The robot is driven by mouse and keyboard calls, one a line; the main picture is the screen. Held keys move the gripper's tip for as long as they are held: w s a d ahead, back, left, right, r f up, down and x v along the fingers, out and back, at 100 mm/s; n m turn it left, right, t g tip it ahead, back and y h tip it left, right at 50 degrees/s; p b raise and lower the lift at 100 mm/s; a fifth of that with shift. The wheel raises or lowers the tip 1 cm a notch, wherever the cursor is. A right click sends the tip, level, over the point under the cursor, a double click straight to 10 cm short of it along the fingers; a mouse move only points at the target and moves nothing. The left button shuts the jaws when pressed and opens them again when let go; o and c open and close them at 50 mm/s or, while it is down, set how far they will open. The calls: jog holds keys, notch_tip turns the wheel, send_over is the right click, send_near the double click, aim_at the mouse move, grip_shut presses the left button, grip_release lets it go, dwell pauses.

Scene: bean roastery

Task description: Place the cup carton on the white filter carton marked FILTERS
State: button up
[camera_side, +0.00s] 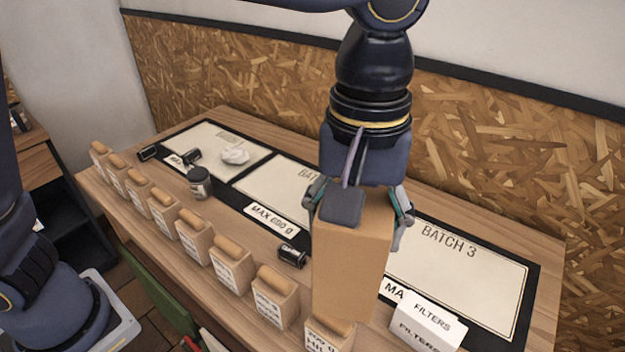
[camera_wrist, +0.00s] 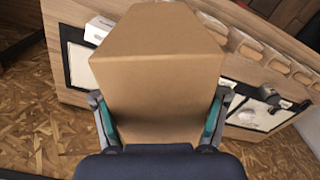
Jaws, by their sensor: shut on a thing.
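The cup carton (camera_side: 350,262) is a tall plain brown box. My gripper (camera_side: 358,212) is shut on its upper part, with one finger on each side, and the carton hangs upright. In the wrist view the carton (camera_wrist: 158,75) fills the middle between my two fingers (camera_wrist: 160,122). The white filter carton (camera_side: 428,322) marked FILTERS stands at the front right of the table, to the right of the held carton and apart from it in the picture. In the wrist view a white box (camera_wrist: 98,28), likely the same one, shows at the upper left, partly hidden by the brown carton.
A row of wooden-topped labelled blocks (camera_side: 192,236) lines the table's front edge. Marked mats, including BATCH 3 (camera_side: 460,275), lie behind. A dark jar (camera_side: 199,183), small black canisters (camera_side: 292,255) and a crumpled white thing (camera_side: 235,154) sit on the left and middle. The BATCH 3 mat looks clear.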

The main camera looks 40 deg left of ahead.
jog(key=w+d+f, duration=0.8)
jog(key=w+f, duration=0.2)
jog(key=f, duration=0.2)
jog(key=shift+f, duration=0.3)
jog(key=o, duration=1.5)
jog(key=shift+f, duration=0.1)
